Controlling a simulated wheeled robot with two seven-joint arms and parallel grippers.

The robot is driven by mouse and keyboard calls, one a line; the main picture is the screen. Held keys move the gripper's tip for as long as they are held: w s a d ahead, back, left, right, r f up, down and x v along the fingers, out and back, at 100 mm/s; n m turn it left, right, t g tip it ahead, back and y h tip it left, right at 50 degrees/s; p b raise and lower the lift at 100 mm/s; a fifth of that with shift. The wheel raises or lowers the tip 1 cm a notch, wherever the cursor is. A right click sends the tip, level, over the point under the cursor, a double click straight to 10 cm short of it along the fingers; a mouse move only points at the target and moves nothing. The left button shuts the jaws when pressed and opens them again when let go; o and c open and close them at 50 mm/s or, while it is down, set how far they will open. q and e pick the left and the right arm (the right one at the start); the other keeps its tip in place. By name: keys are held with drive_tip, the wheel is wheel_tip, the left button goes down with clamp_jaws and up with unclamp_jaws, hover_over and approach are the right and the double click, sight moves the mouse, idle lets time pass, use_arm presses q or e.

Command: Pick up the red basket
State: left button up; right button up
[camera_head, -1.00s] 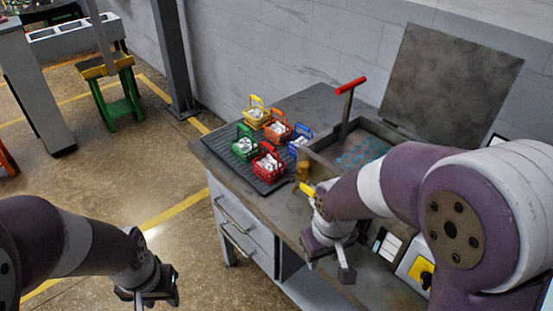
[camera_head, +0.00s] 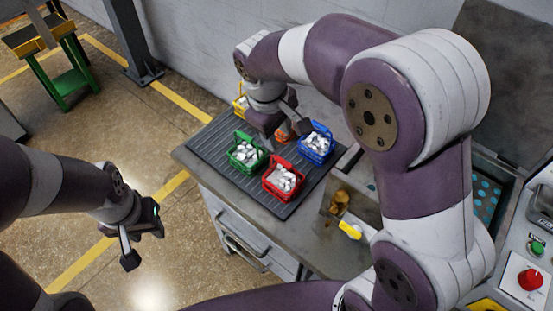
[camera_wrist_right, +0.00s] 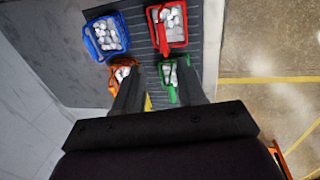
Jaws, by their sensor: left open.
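The red basket (camera_head: 283,183), filled with whitish pieces, stands on the dark ribbed mat (camera_head: 205,155) at its near edge. In the right wrist view the red basket (camera_wrist_right: 167,28) is at the top, beyond the fingertips. My right gripper (camera_head: 282,125) hangs above the mat, behind the red basket and apart from it, partly covering the orange basket. Its two fingers (camera_wrist_right: 160,72) are spread with nothing held between them. My left gripper (camera_head: 142,240) is open and empty over the floor, left of the bench.
The green basket (camera_head: 246,150) is left of the red one and the blue basket (camera_head: 316,145) right of it. The orange basket (camera_head: 283,133) and yellow basket (camera_head: 240,104) are partly hidden by my right arm. A yellow-handled item (camera_head: 350,230) lies on the bench.

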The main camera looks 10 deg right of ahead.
sight(284, 161)
drive_tip(key=f, duration=0.3)
drive_tip(key=d+f, duration=0.1)
drive_tip(key=f, duration=0.7)
drive_tip(key=shift+w+d+f, duration=0.2)
drive_tip(key=shift+w+d, duration=0.1)
drive_tip(key=shift+d, duration=0.1)
drive_tip(key=shift+f, duration=0.25)
use_arm(q)
drive_tip(key=shift+s+f, duration=0.4)
use_arm(e)
clamp_jaws()
drive_tip(key=shift+r, duration=0.1)
